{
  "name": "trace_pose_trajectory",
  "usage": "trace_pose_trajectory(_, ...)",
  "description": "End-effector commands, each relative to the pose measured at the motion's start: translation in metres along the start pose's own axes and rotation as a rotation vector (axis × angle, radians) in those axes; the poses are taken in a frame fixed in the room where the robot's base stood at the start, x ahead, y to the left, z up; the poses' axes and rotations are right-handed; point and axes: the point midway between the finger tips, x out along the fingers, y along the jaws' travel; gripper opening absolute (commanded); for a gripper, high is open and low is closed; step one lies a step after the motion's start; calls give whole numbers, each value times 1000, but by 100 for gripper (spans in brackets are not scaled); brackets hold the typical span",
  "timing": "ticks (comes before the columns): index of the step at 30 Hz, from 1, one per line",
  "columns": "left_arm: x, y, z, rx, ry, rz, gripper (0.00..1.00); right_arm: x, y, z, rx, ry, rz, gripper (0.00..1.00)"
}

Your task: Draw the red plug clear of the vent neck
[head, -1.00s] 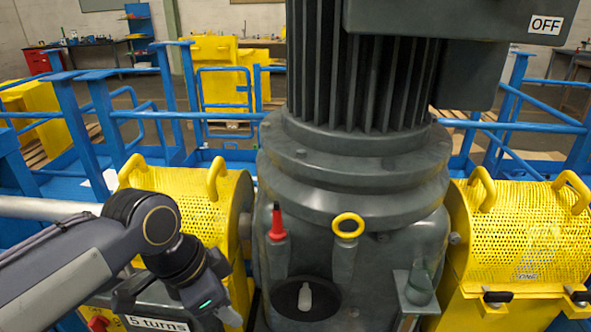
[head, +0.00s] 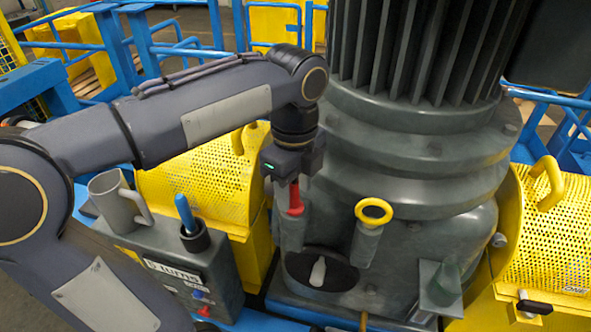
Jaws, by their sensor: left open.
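The red plug (head: 295,203) stands upright in the top of the grey vent neck (head: 291,233) on the front left of the gearbox housing. My left gripper (head: 294,177) points down right over the plug. Its jaws are open, and the plug's narrow upper part shows just below the gripper body, between or right beside the fingers. The fingers are dark and small, so I cannot tell whether they touch the plug. The plug's lower flared part still sits on the neck. My right gripper is out of view.
A second neck with a yellow ring (head: 373,211) stands close to the right. The large grey motor (head: 420,60) rises behind. Yellow mesh guards (head: 205,185) flank the housing. A grey box (head: 180,275) with a mug (head: 112,198) and a blue-handled tool (head: 185,213) stands left.

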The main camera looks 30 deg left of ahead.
Motion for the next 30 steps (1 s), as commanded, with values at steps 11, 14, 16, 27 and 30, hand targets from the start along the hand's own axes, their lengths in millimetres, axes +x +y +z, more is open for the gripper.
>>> trace_pose_trajectory(11, 16, 0, 0, -1, 0, -1, 45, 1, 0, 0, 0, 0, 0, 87)
trace_pose_trajectory(14, 16, 0, 0, -1, 0, -1, 45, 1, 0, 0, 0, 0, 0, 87)
trace_pose_trajectory(16, 16, 0, 0, -1, 0, -1, 36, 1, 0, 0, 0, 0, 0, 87)
trace_pose_trajectory(27, 16, 0, 0, -1, 1, -1, 0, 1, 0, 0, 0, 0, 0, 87)
trace_pose_trajectory(30, 14, 0, 0, -1, 1, -1, 0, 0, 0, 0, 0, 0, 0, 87)
